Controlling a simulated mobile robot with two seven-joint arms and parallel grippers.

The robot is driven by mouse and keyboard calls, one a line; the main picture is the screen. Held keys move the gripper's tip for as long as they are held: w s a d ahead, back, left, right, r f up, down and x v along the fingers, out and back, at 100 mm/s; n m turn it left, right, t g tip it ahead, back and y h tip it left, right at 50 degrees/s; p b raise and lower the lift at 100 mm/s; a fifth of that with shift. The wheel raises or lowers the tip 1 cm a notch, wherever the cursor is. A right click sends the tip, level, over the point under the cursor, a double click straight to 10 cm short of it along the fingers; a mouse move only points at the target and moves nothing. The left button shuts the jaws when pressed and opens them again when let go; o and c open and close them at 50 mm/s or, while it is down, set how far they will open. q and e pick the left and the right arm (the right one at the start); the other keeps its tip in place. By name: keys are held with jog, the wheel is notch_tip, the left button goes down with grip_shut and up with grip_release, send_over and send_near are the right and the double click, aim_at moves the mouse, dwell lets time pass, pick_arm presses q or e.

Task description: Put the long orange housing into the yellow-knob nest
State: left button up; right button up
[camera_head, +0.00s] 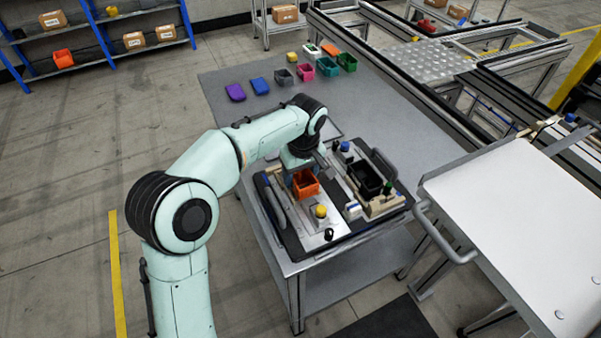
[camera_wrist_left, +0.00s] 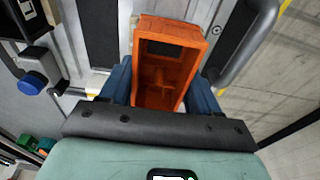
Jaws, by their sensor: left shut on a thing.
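The orange housing (camera_head: 305,185) is an open-topped box over the left fixture plate on the black pallet. In the left wrist view the orange housing (camera_wrist_left: 168,62) sits between the two blue fingers of my left gripper (camera_wrist_left: 160,88), which is shut on it. In the head view my left gripper (camera_head: 301,168) is partly hidden by its own wrist. The yellow knob (camera_head: 321,211) stands on the pale nest plate (camera_head: 311,228), just in front of the housing. I cannot tell whether the housing touches the plate. My right gripper is not in view.
Right of the nest, a second fixture holds a black box (camera_head: 366,180), with a blue knob (camera_head: 345,146) and a green knob (camera_head: 388,187) nearby. Pallet handles (camera_head: 276,207) flank the fixtures. Several coloured parts stand at the table's (camera_head: 395,115) back. A white-topped cart (camera_head: 525,220) is at right.

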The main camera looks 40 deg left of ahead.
pick_arm(q)
jog(key=shift+f+b, duration=0.45)
jog(key=shift+f, duration=0.25)
jog(key=o, duration=1.2)
notch_tip(320, 180, up, 13)
jog(key=d+p, duration=0.1)
jog(key=p, duration=0.2)
jog(key=shift+s+d+r, duration=0.2)
jog(key=shift+s, duration=0.2)
